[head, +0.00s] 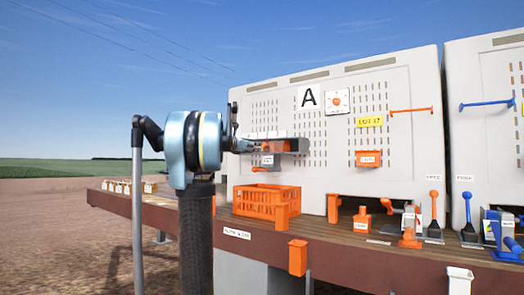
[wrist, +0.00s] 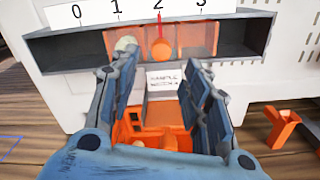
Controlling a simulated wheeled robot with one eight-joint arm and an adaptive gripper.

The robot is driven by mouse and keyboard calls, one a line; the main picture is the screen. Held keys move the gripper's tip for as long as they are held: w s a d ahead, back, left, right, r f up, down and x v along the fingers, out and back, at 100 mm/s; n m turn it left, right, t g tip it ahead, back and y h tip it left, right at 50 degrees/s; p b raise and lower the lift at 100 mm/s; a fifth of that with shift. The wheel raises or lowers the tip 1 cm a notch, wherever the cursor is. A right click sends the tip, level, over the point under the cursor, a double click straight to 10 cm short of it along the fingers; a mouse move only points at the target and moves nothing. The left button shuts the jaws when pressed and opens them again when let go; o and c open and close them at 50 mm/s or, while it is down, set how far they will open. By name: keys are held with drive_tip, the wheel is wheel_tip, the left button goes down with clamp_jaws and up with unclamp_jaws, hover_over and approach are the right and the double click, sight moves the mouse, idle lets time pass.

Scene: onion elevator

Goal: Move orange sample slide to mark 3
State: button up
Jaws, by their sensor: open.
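The orange sample slide (wrist: 182,39) is a panel in a dark slot under a white scale numbered 0 to 3. Its round orange knob (wrist: 160,49) and a thin red pointer line up with mark 2 (wrist: 158,5). In the head view the slide (head: 277,146) shows small on machine A. My gripper (wrist: 148,78) is open, its two fingers below the slot, either side of a white label block marked "SAMPLE". The knob shows between and beyond the fingertips; I see no contact. A pale rounded thing (wrist: 125,44) at the left fingertip is unclear.
An orange crate (head: 262,203) stands on the wooden deck below the slot. An orange bracket (wrist: 283,128) is right of my gripper. Orange and blue levers (head: 433,212) stand farther right. The white panel (wrist: 292,60) borders the slot.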

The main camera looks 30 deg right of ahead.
sight(264, 146)
drive_tip(key=x, duration=0.9)
drive_tip(key=shift+d, duration=0.25)
clamp_jaws()
